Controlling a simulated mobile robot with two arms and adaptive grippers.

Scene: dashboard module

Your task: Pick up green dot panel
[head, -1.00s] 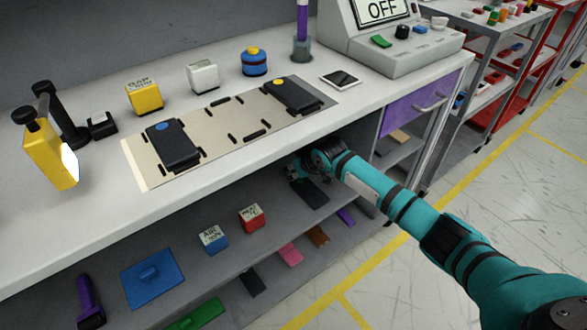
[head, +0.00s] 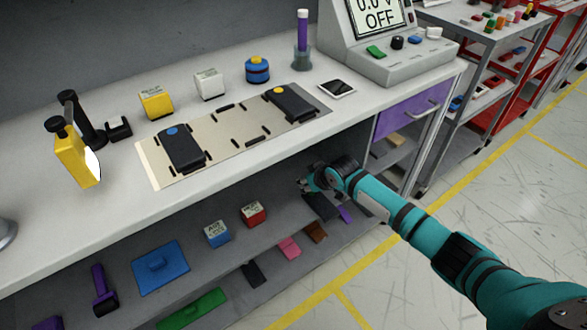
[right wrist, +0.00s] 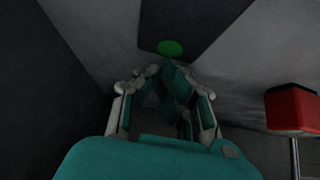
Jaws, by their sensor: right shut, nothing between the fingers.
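The green dot panel is a dark flat panel (head: 321,207) on the upper shelf under the workbench, partly hidden by my right arm. In the right wrist view, the dark panel (right wrist: 205,20) with its green dot (right wrist: 170,48) lies just beyond the fingers. My right gripper (head: 304,186) is beside the panel under the bench edge. Its fingertips (right wrist: 160,70) are together and empty, close to the green dot; I cannot tell whether they touch the panel. My left gripper is not in view.
The bench edge (head: 230,178) overhangs the shelf. A red box (head: 253,214) and a blue box (head: 217,233) stand on the shelf to the left. A small purple piece (head: 344,214) lies right of the panel. Two dark modules sit on the beige plate (head: 220,150) above.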

